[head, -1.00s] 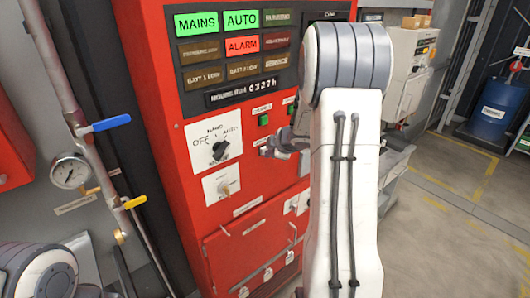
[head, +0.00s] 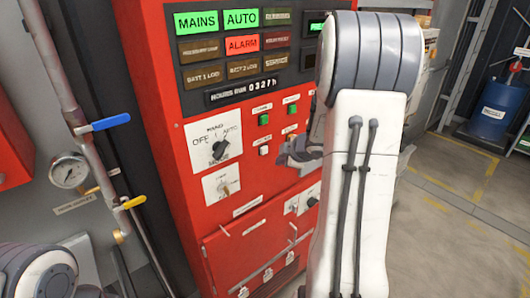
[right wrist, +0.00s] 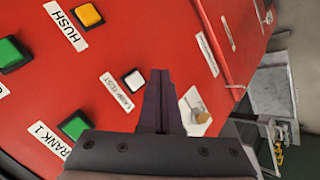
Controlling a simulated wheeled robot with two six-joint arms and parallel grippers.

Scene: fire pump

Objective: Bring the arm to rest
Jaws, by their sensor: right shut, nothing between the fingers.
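My right arm (head: 350,190) stands large in front of the red control panel (head: 225,190) in the head view. My right gripper (head: 284,152) is shut and empty, just right of the white button (head: 264,151). In the right wrist view its fingers (right wrist: 160,78) are together over the red panel face, beside the white lamp test button (right wrist: 134,79). I cannot tell the exact gap to the panel. Part of my left arm (head: 42,272) shows at the lower left; its gripper is out of view.
The panel has lit MAINS, AUTO and ALARM lamps (head: 242,44) and a mode switch (head: 219,150). Pipes with a blue-handled valve (head: 110,123) and a gauge (head: 69,171) stand left. A blue drum (head: 495,110) stands far right. The floor (head: 455,230) at right is clear.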

